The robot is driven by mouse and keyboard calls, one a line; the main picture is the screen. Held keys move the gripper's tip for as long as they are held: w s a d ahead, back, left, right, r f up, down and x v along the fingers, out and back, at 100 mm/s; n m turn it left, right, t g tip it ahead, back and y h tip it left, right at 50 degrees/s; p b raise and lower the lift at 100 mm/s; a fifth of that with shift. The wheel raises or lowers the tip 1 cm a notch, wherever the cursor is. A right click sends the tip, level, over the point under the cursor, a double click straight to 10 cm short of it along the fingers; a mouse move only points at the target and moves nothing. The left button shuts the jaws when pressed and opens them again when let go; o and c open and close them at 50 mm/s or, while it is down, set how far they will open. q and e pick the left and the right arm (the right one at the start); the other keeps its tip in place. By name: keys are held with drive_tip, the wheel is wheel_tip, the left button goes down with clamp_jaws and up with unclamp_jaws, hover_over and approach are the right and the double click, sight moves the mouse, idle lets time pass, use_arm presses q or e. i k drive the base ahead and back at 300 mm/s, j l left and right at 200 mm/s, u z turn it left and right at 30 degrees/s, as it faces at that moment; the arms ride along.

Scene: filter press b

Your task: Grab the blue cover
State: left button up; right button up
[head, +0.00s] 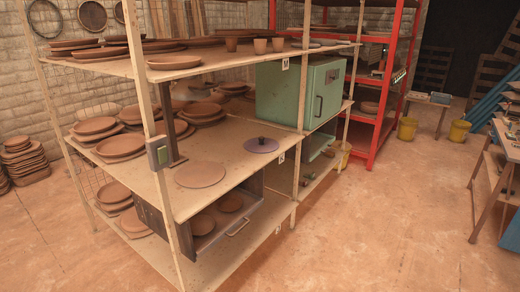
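A flat round bluish-purple disc with a small dark knob on top (261,147) lies on the middle shelf (230,170) of the wooden rack. It is the closest match in view to the blue cover. It lies near the shelf's right edge, just in front of the green cabinet. A flat round brown disc (200,174) lies nearer, to its left, apart from it. Neither of my grippers is in view.
A green cabinet (285,95) sits behind the disc. Clay plates (97,126) fill other shelves. The floor (390,220) to the right is clear up to a workbench (490,170).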

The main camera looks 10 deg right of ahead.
sight(261, 145)
drive_tip(key=i+l+u, duration=0.2)
drive_tip(key=i+l, duration=0.5)
drive_tip(key=i+l+u, duration=0.25)
drive_tip(key=i+l, duration=0.4)
drive_tip(key=l, duration=0.2)
